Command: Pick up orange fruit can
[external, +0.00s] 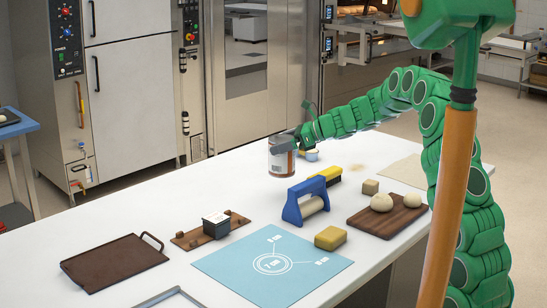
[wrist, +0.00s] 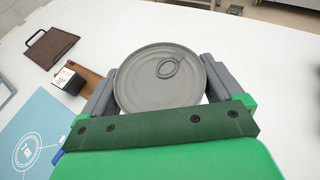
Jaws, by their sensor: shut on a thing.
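The can (external: 281,158) has a grey metal body with an orange-brown label and is near the far edge of the white table. In the wrist view its round grey lid with a ring pull (wrist: 160,78) faces the camera. My gripper (external: 290,137) has its fingers on both sides of the can near its top, shut on it. The can looks upright. I cannot tell whether its base touches the table or is slightly above it.
The white table (external: 130,215) holds a blue-handled tool (external: 291,207), a yellow sponge (external: 330,238), a yellow-and-black brush (external: 326,175), a wooden board (external: 408,217) with dough balls, a brown tray (external: 115,262) and a blue mat (external: 225,265).

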